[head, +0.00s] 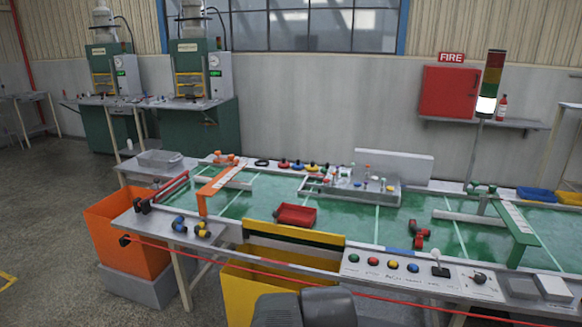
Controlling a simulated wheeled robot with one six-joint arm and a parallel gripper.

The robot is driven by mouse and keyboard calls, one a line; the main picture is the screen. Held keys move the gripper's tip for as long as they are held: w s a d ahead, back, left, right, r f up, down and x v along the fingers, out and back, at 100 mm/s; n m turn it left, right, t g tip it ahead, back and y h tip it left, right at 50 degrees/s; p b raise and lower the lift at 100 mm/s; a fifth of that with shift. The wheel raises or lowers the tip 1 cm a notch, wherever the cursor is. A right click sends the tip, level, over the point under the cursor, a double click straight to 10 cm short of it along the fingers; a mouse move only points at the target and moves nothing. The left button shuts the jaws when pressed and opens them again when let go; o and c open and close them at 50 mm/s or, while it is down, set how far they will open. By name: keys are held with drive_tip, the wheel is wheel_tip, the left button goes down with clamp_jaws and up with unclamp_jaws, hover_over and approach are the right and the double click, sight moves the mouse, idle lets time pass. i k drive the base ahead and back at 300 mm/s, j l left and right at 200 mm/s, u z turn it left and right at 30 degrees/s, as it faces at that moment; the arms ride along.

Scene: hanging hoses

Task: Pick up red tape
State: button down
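A thin red tape-like line (300,279) runs from a dark holder (125,240) at the table's left front corner, along the front and down to the lower right. Several small roll-like items, some red (284,164), lie along the table's far edge. They are too small to tell whether one is a tape roll. A dark grey rounded part, likely mine, shows at the bottom centre. No gripper fingers can be made out.
The green-topped table (345,222) holds a red tray (296,214), red fittings (419,236) and a grey fixture (350,188). An orange bin (128,255) and a yellow bin (250,291) stand at its front. A button panel (420,273) sits at front right. Floor at left is mostly clear.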

sight(418, 239)
drive_tip(key=i+l+u, duration=0.15)
drive_tip(key=l, duration=0.45)
drive_tip(key=i+l+u, duration=0.15)
drive_tip(key=l, duration=0.45)
drive_tip(key=i+l+u, duration=0.15)
drive_tip(key=l, duration=0.5)
drive_tip(key=l+u, duration=0.15)
drive_tip(key=l, duration=0.45)
